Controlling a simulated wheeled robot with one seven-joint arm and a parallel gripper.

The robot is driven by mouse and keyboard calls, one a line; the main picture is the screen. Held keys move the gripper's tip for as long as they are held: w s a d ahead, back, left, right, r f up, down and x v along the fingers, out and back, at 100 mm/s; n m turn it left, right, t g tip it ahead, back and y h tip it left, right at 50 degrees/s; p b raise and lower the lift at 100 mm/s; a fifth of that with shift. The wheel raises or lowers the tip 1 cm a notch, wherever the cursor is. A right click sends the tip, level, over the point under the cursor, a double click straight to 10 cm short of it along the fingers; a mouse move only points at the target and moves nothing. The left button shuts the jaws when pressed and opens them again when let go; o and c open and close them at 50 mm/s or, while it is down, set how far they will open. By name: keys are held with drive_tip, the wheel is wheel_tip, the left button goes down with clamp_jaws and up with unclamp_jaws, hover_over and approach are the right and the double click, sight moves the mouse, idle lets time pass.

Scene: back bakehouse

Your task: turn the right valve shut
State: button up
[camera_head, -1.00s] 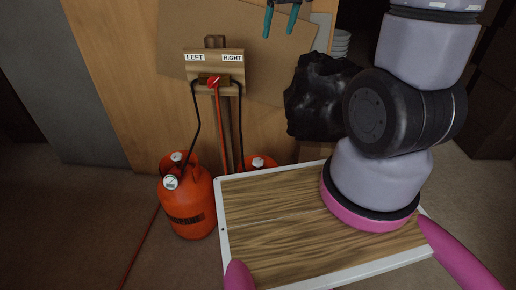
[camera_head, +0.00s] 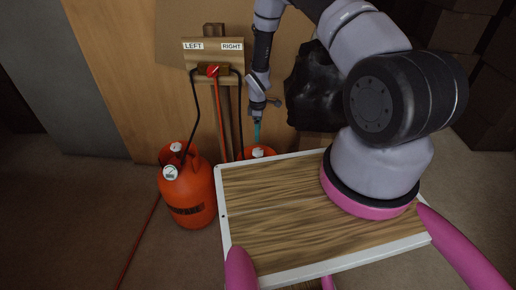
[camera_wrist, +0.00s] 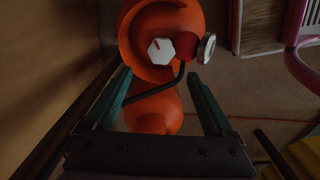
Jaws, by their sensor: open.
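The right gas bottle (camera_head: 268,152) is orange and mostly hidden behind my wooden deck. Its valve is a white knob (camera_head: 257,152), which in the wrist view is a faceted white knob (camera_wrist: 161,51) with a red mark. My gripper (camera_head: 257,130) points down above this bottle, near the knob. In the wrist view my gripper (camera_wrist: 158,75) is open, with its teal fingers apart and nothing between them. The knob lies just beyond the fingertips, and no contact shows. The left gas bottle (camera_head: 188,195) stands in full view with its own white knob (camera_head: 176,147).
A board (camera_head: 195,58) labelled LEFT and RIGHT carries a red lever (camera_head: 212,71). Black hoses and a red pipe run down from it. A round gauge (camera_wrist: 206,48) sits beside the right knob, with a black hose close to the fingers. A black bag-like bundle (camera_head: 312,90) hangs right of my arm.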

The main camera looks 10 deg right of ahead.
sight(258, 151)
wheel_tip(258, 151, down, 11)
idle(0.4)
drive_tip(key=c, duration=1.4)
